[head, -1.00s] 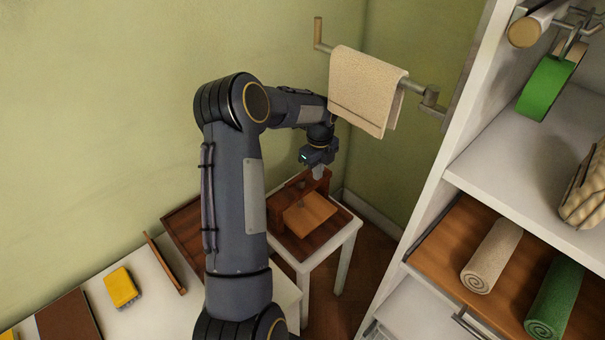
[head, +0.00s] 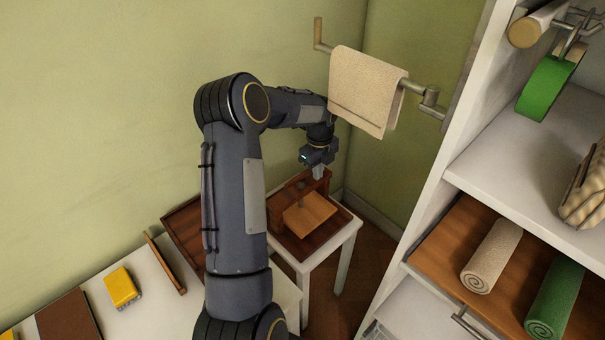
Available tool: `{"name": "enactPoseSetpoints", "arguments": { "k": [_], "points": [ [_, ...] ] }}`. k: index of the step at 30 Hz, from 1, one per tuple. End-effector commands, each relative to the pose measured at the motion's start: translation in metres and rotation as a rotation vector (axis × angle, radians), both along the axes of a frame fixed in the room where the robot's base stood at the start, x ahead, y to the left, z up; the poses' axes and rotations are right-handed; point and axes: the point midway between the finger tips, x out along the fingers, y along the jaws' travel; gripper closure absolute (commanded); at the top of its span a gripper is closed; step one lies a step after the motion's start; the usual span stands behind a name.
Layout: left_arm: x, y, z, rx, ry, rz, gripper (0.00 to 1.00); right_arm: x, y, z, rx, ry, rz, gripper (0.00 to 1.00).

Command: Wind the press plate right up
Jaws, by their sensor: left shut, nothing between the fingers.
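The press stands on a small white table in the middle of the head view. Its plate (head: 309,214) is a light-brown wooden board, lying low over a darker wooden base (head: 306,248). A dark wooden frame (head: 291,194) rises behind the plate, with a thin screw partly visible. My left gripper (head: 319,173) is shut and empty, pointing down just above the top of the press frame. I cannot tell whether the fingers touch the press. My right gripper is not in view.
A white shelf unit (head: 520,160) with rolled cloths stands at the right. A white counter (head: 150,300) with a yellow brush (head: 121,287) lies at lower left.

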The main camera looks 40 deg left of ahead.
Motion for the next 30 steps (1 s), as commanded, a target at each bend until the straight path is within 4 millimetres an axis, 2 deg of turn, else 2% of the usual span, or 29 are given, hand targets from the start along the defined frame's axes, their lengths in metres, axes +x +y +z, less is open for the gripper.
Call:
{"name": "enactPoseSetpoints", "arguments": {
  "k": [9,19,30],
  "points": [
    [0.011,0.018,0.001,0.000,0.000,0.001,1.00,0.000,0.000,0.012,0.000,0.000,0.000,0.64],
    [0.012,0.020,0.000,0.000,0.000,0.001,1.00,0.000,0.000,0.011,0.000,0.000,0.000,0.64],
    [0.014,0.041,0.000,0.000,0.001,0.001,1.00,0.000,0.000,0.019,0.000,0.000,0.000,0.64]
  ]
}}
